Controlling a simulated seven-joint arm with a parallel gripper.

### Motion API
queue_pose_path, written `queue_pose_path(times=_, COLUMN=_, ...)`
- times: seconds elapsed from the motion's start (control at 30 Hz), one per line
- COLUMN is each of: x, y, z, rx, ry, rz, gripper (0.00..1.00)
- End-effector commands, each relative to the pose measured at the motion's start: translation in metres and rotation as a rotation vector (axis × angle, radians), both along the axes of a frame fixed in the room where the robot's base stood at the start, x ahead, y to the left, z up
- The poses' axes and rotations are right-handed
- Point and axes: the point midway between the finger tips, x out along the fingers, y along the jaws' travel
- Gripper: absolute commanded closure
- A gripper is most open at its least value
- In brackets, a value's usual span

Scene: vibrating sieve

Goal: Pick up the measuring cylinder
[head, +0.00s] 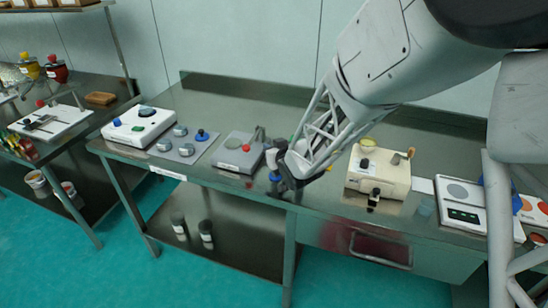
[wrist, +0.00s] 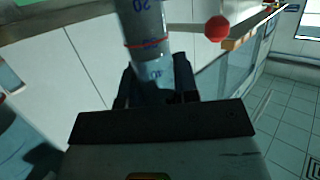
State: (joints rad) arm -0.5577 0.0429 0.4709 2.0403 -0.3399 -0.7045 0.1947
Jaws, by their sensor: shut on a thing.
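The measuring cylinder (wrist: 148,40) is clear, with blue graduation marks and a thin red ring, and stands out in the wrist view from between my fingers. My gripper (wrist: 156,92) is shut on it; the fingers lie on either side of its lower visible part. In the head view my gripper (head: 283,163) is over the front of the steel bench, just right of a grey device with a red knob. There the cylinder is small and mostly hidden by my gripper, so its height above the bench is hard to tell.
The grey device (head: 232,152) is close on the left of my gripper. A beige machine (head: 375,177) is to the right, with a white balance (head: 460,205) beyond it. A white stirrer (head: 138,125) is further left.

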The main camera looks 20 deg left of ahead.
Motion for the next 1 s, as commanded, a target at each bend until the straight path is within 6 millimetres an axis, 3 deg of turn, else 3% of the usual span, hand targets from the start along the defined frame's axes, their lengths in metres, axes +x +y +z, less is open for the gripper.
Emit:
queue_pose_path(times=0.27, x=0.000, y=0.000, z=0.011, rx=0.000, ry=-0.001, rz=0.000, gripper=1.00)
queue_pose_path(times=0.5, x=-0.001, y=-0.001, z=0.038, rx=0.000, ry=-0.001, rz=-0.001, gripper=1.00)
queue_pose_path(times=1.0, x=-0.063, y=-0.042, z=0.043, rx=0.001, ry=-0.001, rz=0.000, gripper=1.00)
